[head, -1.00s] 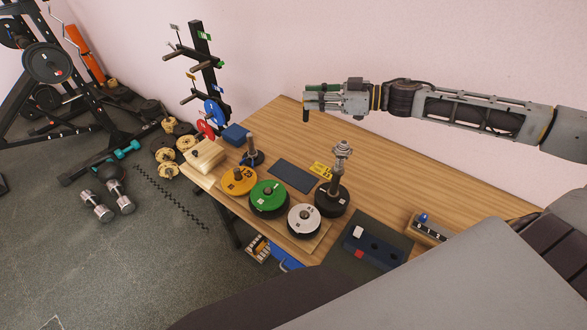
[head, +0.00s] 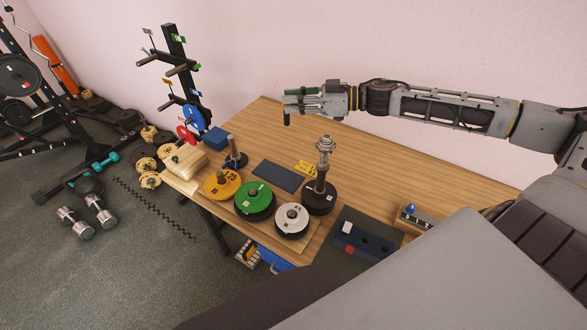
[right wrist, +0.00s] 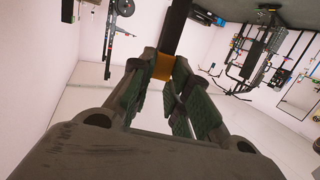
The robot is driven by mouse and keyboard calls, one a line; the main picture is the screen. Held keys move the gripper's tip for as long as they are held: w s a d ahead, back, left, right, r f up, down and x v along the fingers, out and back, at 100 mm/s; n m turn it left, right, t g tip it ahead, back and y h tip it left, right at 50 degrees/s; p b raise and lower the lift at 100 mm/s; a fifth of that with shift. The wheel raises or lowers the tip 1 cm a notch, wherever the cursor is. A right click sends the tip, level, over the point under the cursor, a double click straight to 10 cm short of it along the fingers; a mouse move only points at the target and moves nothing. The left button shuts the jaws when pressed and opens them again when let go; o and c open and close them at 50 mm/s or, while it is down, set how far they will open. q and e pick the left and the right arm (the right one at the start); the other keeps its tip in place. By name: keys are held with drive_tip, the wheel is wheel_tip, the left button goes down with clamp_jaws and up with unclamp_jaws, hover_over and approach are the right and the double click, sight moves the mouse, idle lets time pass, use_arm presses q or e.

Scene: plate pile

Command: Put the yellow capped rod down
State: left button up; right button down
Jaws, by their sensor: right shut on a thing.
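My right gripper (head: 289,103) is above the back part of the wooden table, at the upper middle of the head view. It is shut on the yellow capped rod. In the right wrist view the fingers (right wrist: 164,85) close around the rod's yellow part (right wrist: 164,66), and its dark shaft (right wrist: 175,25) extends away from them. In the head view a short dark end of the rod (head: 287,119) points down below the fingers, clear of the table. My left gripper is not in view.
The wooden table (head: 400,165) has a bare stretch along its back. Nearer the front are yellow (head: 216,185), green (head: 250,199) and white (head: 288,222) plates, a dark plate stack on a post (head: 319,200), a dark mat (head: 277,177) and a dark blue block (head: 366,240). A plate rack (head: 177,60) stands beyond the table.

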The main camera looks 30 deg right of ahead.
wheel_tip(320, 180, down, 22)
drive_tip(key=b, duration=0.2)
drive_tip(key=shift+r, duration=0.15)
idle(0.7)
drive_tip(key=shift+f, duration=1.85)
drive_tip(key=shift+f, duration=0.1)
drive_tip(key=c, duration=1.3)
unclamp_jaws()
drive_tip(key=shift+c, duration=0.2)
